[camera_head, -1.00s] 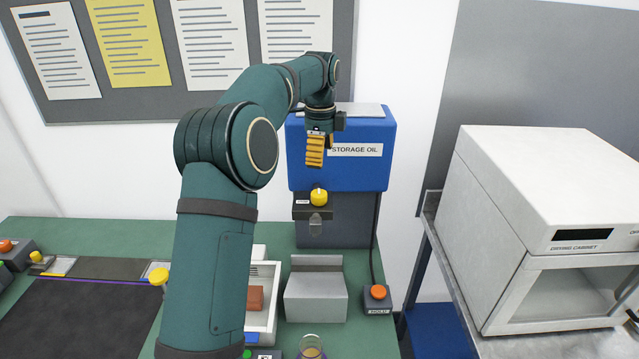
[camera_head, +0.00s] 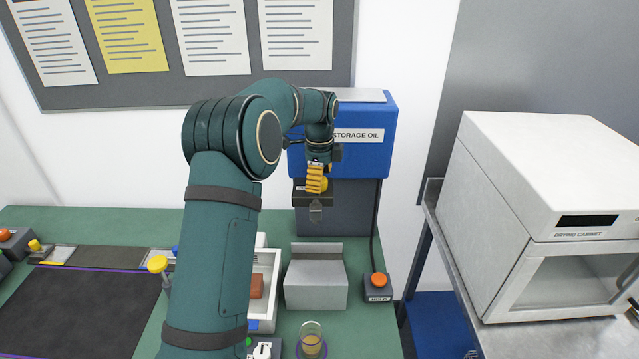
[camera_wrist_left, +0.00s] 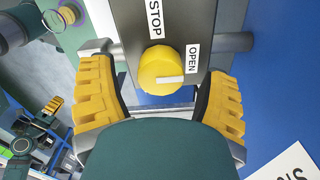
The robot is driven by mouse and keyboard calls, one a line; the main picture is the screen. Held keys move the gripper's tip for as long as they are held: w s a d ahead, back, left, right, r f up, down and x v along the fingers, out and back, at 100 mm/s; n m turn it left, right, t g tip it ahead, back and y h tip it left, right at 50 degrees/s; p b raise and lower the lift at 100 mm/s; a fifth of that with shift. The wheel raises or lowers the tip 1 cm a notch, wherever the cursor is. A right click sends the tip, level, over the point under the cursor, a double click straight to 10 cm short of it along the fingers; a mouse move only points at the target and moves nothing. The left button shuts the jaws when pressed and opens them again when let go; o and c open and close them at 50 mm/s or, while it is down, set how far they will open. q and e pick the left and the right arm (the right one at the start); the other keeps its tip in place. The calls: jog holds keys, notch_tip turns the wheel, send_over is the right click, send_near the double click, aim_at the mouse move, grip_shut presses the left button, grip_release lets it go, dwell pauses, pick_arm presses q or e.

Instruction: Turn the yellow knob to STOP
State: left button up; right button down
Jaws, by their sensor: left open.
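The yellow knob (camera_wrist_left: 163,70) sits on a dark panel of the storage oil unit (camera_head: 372,158). In the left wrist view its white pointer mark lies toward the OPEN label (camera_wrist_left: 192,59), and the STOP label (camera_wrist_left: 155,18) is at the panel's other side. My left gripper (camera_wrist_left: 160,105) is open, with its two yellow fingers on either side of the knob and apart from it. In the head view the left gripper (camera_head: 316,186) is at the knob (camera_head: 324,184) and partly hides it. My right gripper does not show in the head view.
A grey block (camera_head: 316,285) stands on the green bench below the unit. An orange HOLD button (camera_head: 378,280) is to its right, and a glass (camera_head: 311,342) stands in front. A white drying cabinet (camera_head: 500,180) is at the right.

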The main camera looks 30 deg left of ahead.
pick_arm(q)
jog(key=shift+f, duration=0.55)
jog(key=c, duration=1.2)
